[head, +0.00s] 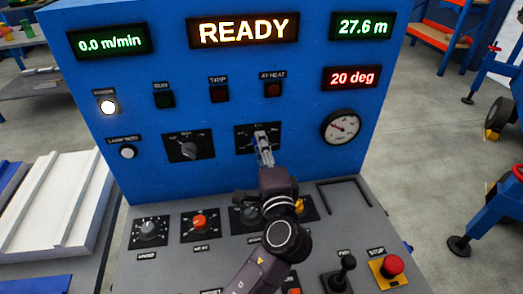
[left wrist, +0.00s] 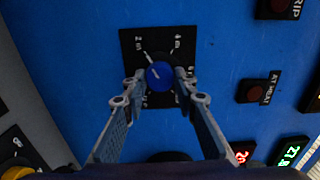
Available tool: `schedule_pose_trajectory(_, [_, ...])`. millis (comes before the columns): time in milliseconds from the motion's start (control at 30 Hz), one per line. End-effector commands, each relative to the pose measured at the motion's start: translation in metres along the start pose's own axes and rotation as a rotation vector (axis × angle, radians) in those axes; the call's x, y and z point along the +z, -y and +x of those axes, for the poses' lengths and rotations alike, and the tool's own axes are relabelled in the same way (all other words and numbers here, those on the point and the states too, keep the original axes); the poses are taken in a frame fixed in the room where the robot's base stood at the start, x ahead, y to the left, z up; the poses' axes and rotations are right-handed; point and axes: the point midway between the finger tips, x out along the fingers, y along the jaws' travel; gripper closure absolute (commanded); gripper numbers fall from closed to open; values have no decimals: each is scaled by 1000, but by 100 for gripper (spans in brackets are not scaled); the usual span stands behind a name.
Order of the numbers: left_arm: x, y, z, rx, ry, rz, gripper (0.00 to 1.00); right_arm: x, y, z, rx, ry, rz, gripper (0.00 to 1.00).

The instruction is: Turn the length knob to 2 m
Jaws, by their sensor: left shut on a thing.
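The length knob (left wrist: 159,76) has a round blue cap and sits on a black plate (left wrist: 133,45) on the blue upright panel. In the left wrist view the plate has "2 m" at its upper left and "4 m" at its upper right; other marks are partly hidden by the fingers. I cannot tell clearly which mark the knob points to. My left gripper (left wrist: 158,82) is shut on the knob, one finger on each side. In the head view the gripper (head: 264,145) covers most of the knob and its plate (head: 243,134). My right gripper is not in view.
Displays read READY (head: 243,31), 0.0 m/min (head: 110,41), 27.6 m (head: 362,26) and 20 deg (head: 351,77). Another selector knob (head: 189,149) is to the left and a gauge (head: 341,127) to the right. The lower console holds knobs, a lever (head: 342,272) and a red stop button (head: 392,266).

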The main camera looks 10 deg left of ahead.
Motion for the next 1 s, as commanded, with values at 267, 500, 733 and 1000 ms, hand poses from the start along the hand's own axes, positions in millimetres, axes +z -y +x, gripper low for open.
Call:
schedule_pose_trajectory(267, [0, -2, 0, 4, 0, -17, 98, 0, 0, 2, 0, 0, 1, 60])
schedule_pose_trajectory(500, [0, -2, 0, 4, 1, -17, 73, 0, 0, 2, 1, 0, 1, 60])
schedule_pose_trajectory(733, [0, -1, 0, 3, 0, -16, 56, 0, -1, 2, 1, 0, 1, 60])
schedule_pose_trajectory(1000, [0, -1, -6, 2, 0, -16, 56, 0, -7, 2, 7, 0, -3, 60])
